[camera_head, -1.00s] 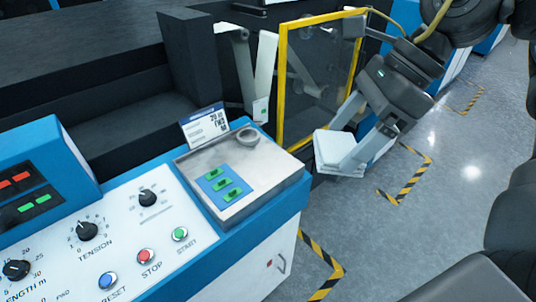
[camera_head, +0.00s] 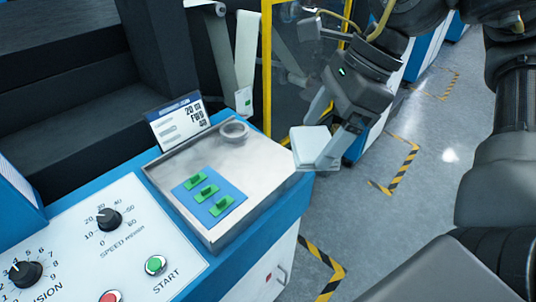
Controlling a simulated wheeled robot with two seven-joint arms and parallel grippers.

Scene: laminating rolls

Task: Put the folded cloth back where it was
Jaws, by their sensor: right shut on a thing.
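The folded cloth (camera_head: 310,145) is a white, flat, layered square. My right gripper (camera_head: 326,150) is shut on it and holds it in the air, just beyond the right back corner of the console as the picture shows it. The cloth is roughly level. The finger in front hides part of its right side. A metal tray (camera_head: 262,187) on the console top lies left of and below the cloth in the picture, with a bare area at its right. My left gripper is not in view.
The tray holds a grey ring (camera_head: 234,130) and a blue pad (camera_head: 190,187) with green pieces. A printed card (camera_head: 179,122) stands behind it. Control knobs and buttons are on the console panel (camera_head: 130,235). A yellow-framed guard (camera_head: 266,70) stands behind. The floor at right is clear.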

